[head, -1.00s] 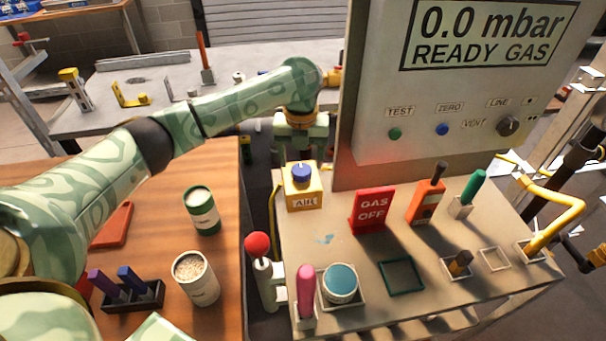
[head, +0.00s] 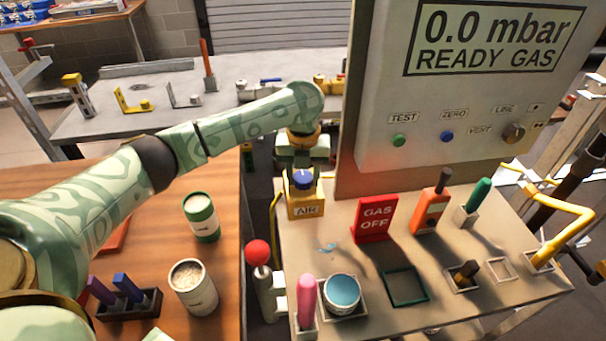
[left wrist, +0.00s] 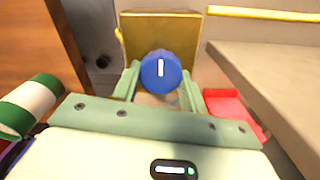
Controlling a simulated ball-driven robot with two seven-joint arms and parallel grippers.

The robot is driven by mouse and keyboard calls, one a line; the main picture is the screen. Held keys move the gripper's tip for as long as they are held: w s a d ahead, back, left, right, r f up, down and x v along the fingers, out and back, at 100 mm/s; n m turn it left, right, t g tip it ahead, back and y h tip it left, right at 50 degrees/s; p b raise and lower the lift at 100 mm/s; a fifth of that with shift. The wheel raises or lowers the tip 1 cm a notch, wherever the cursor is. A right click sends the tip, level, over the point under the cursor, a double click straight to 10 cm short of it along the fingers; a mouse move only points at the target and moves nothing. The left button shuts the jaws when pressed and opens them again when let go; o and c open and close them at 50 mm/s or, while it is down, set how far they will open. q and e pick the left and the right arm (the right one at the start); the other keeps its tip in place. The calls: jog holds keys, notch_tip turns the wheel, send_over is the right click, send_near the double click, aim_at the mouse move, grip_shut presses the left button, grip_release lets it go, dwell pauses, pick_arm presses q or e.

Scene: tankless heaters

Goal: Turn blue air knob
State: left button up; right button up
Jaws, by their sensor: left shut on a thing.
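The blue air knob (head: 303,178) sits on top of a yellow box labelled AIR (head: 307,205) at the back left corner of the test table. In the left wrist view the knob (left wrist: 160,70) is round with a white line pointing straight up in the picture. My left gripper (head: 303,170) is above and behind the box, its green fingers shut on the knob from both sides. The fingertips are partly hidden by the knob. My right gripper is in neither current view.
A red GAS OFF sign (head: 375,218) stands right of the yellow box. The grey panel (head: 450,100) rises behind.

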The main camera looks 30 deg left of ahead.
pick_arm(q)
jog(key=n+p, duration=0.1)
jog(key=p, duration=0.2)
jog(key=r+n+p, duration=0.1)
jog(key=n+p, duration=0.1)
jog(key=p, duration=0.2)
jog(key=shift+d, duration=0.1)
jog(key=n+p, duration=0.6)
jog(key=shift+f, duration=0.3)
jog(key=n+p, duration=0.2)
jog(key=shift+w+f+n, duration=0.1)
jog(key=shift+n, duration=0.2)
jog(key=n+p, duration=0.1)
jog(key=n, duration=0.1)
jog(key=shift+n, duration=0.4)
jog(key=shift+w+f+n+p, duration=0.1)
jog(key=shift+n+p, duration=0.35)
jog(key=shift+n, duration=2.25)
pick_arm(e)
jog(key=w+r+t, duration=0.1)
jog(key=w+r, duration=0.2)
jog(key=r, duration=1.4)
jog(key=shift+w+r, duration=0.15)
jog(key=shift+r, duration=0.15)
